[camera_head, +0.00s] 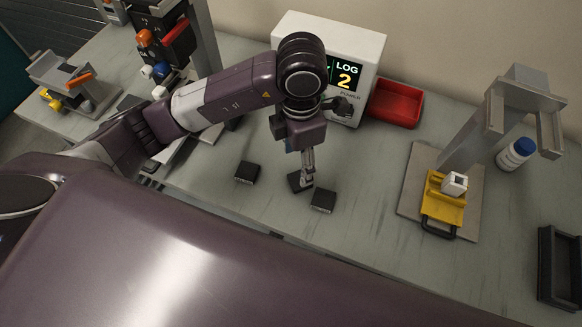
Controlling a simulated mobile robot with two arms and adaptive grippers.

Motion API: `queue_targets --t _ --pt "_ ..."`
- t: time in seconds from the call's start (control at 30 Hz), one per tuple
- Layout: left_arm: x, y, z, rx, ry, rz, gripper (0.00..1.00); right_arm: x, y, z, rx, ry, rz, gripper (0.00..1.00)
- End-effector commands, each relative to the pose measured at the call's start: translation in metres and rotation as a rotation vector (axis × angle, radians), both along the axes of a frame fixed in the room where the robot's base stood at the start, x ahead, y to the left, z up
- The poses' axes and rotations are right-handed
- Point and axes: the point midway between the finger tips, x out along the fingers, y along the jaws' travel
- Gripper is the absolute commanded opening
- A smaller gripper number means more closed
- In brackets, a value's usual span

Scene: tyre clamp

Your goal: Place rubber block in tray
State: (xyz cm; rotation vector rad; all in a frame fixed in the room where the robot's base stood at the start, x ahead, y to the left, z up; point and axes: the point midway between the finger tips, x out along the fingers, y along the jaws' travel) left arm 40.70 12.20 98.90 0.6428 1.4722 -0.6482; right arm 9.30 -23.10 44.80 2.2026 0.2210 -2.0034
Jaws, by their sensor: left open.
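Several small black blocks lie on the grey bench: one at the left (247,173), one at the right (322,201), and one between them (297,183). My left gripper (304,180) points down at the middle block, with its fingers open. The fingers partly hide this block, and I cannot tell whether they touch it. A red tray (397,103) stands at the back beside the white box and looks empty. A black open tray (560,267) stands at the right edge. My right gripper is not in view.
A white box with a "LOG 2" screen (345,76) stands behind my left arm. To the right are a grey stand (487,120), a yellow fixture (443,205) with a white block (454,184), and a blue-capped bottle (515,153). Bench between the black blocks and stand is clear.

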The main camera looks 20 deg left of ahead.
Motion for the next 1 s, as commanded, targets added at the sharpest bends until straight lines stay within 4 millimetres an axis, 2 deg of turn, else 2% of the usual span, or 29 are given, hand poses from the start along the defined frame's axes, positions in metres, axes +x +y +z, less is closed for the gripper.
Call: queue_targets --t 0.2,0.37,0.63,0.8,1.0 --pt "-0.001 -0.001 -0.02 -0.002 0.004 0.009 0.56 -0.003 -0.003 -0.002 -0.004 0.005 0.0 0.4" --pt "-0.001 0.0 -0.027 0.0 0.003 0.008 0.56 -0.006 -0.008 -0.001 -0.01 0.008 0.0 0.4" --pt "-0.002 0.002 -0.053 0.001 0.006 0.007 0.56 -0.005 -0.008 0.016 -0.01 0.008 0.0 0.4" --pt "-0.001 0.002 -0.074 0.0 0.003 0.007 0.56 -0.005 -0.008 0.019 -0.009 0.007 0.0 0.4" --pt "-0.001 0.002 -0.077 0.001 0.001 0.006 0.56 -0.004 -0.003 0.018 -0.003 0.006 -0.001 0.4"
